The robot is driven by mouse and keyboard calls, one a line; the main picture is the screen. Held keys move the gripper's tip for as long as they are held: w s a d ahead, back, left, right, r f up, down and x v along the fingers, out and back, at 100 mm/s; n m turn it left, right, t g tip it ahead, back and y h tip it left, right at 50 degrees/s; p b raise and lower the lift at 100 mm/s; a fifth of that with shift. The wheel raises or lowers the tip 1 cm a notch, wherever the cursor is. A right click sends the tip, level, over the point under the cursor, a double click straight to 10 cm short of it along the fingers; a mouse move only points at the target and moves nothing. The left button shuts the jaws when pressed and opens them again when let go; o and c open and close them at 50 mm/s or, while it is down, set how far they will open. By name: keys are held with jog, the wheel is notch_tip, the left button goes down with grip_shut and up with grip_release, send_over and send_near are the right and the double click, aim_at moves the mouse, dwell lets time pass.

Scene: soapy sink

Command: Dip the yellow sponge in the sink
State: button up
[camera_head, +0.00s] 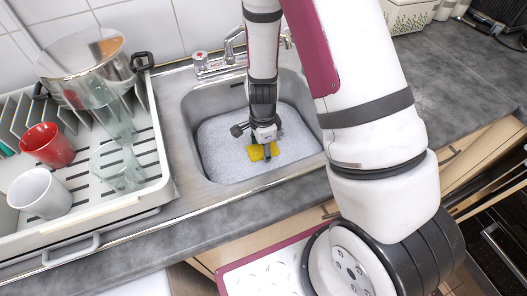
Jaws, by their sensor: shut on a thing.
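The yellow sponge (256,153) is between the fingers of my gripper (266,149), which is shut on it and points down. The sponge is over the middle of the sink (192,117), low down at the white suds (222,161). I cannot tell whether its underside touches the suds or how deep it sits. Part of the sponge is hidden by a dark finger.
A dish rack (160,187) left of the sink holds a red mug (47,146), a white mug (39,193), clear glasses (120,168) and a steel pot (84,62). A faucet (230,50) stands behind the basin. The right counter (440,75) has free room.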

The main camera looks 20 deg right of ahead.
notch_tip(320, 180, up, 18)
jog(key=p, duration=0.9)
jog(key=shift+p, duration=0.35)
